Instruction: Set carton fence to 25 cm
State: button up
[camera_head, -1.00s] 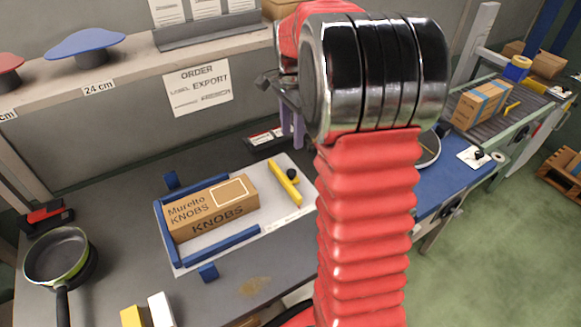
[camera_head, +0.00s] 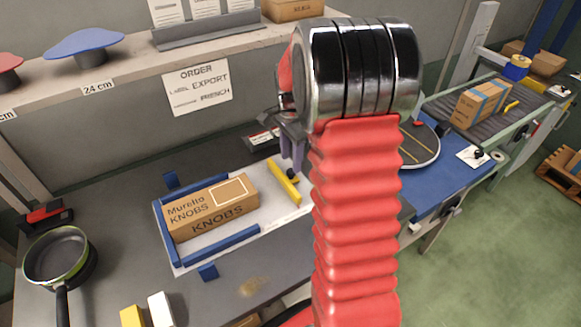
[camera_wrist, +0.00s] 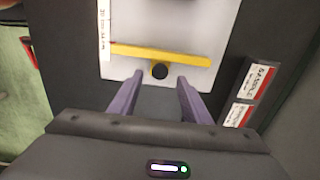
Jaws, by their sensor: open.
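The carton fence is a yellow bar (camera_head: 284,184) with a black knob, lying across a white plate (camera_head: 262,212) on the bench. In the wrist view the yellow bar (camera_wrist: 180,56) crosses the plate, its left end beside a printed scale strip (camera_wrist: 104,25); the numbers are too small to read surely. In the head view my gripper (camera_head: 292,158) is above the bar, partly hidden by my arm.
A brown KNOBS carton (camera_head: 210,207) lies on the plate between blue rails (camera_head: 222,245), apart from the yellow bar. A pan (camera_head: 58,257) stands at left. Red-edged label holders (camera_wrist: 240,112) lie near the plate. A blue surface with a round dish (camera_head: 425,150) is at right.

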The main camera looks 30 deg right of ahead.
aim_at(291, 170)
jog(key=shift+f, duration=2.1)
grip_shut()
